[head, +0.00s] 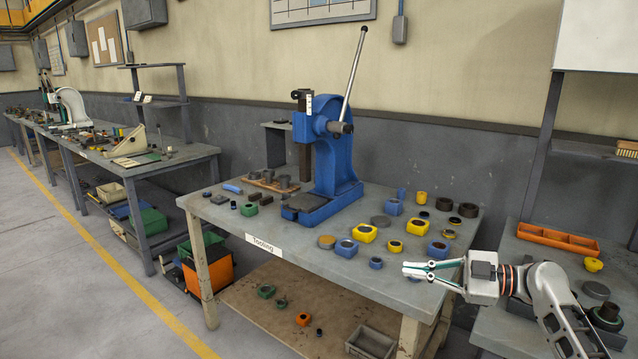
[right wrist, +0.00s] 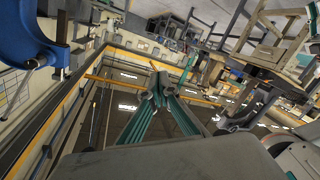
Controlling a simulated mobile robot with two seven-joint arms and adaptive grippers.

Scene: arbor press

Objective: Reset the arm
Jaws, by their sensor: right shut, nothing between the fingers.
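The blue arbor press (head: 337,160) stands at the back of the grey table. Its lever arm (head: 352,78) is a thin silver rod with a dark end, pointing up and leaning slightly right from the hub. The dark ram (head: 304,145) hangs at the front of the press, above its base. My right gripper (head: 408,269) is shut and empty, over the table's front right edge, well apart from the press and lever. In the right wrist view its teal fingers (right wrist: 160,92) are in the middle, and part of the blue press (right wrist: 30,38) shows at upper left. My left gripper is out of view.
Several yellow and blue blocks and dark rings lie on the right of the table (head: 395,276), near my right gripper. A wooden rack (head: 262,184) sits left of the press. An orange tray (head: 556,238) is on the right bench. The space above the table is open.

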